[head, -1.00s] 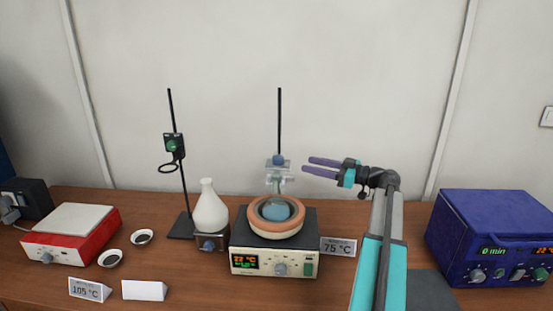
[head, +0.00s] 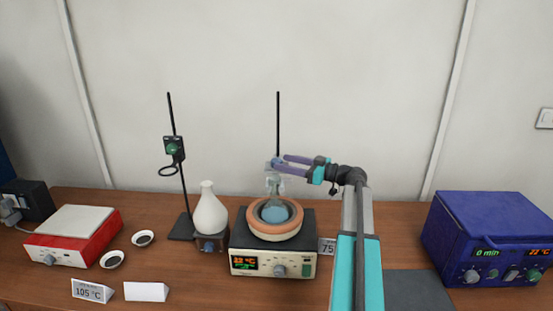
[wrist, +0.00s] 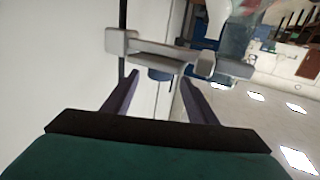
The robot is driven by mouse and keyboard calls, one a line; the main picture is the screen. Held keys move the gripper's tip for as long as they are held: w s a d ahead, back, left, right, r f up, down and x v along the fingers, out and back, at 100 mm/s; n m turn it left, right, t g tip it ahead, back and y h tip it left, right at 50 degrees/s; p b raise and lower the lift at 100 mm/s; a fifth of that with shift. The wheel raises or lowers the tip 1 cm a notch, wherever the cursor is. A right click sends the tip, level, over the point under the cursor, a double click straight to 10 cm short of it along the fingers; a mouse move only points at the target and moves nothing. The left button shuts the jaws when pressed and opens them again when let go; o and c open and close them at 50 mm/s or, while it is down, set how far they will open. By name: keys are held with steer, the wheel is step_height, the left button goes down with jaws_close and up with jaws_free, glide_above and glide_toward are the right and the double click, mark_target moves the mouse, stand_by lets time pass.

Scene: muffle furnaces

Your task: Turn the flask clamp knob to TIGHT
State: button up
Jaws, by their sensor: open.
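The flask clamp (wrist: 165,50) is a grey bracket on the thin black stand rod (head: 278,115). Its blue knob (wrist: 160,74) lies between my fingertips in the wrist view, with a gap visible on both sides. In the head view my fingers largely cover the knob. My gripper (head: 279,162) comes in from the right with its two purple fingers at the clamp; it also shows in the wrist view (wrist: 160,78), open. The clear flask (head: 275,186) hangs below the clamp in the orange-rimmed bath (head: 289,224). I cannot read any knob marking.
The heater unit (head: 245,264) stands under the bath. A white flask (head: 209,213) and a second stand (head: 182,205) are to the left. A red device (head: 75,248) is far left, a blue furnace (head: 490,235) far right.

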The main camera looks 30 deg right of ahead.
mark_target(277, 160)
steer(key=shift+p+x, duration=0.6)
steer(key=shift+x, duration=1.55)
steer(key=shift+c, duration=0.3)
steer(key=c, duration=1)
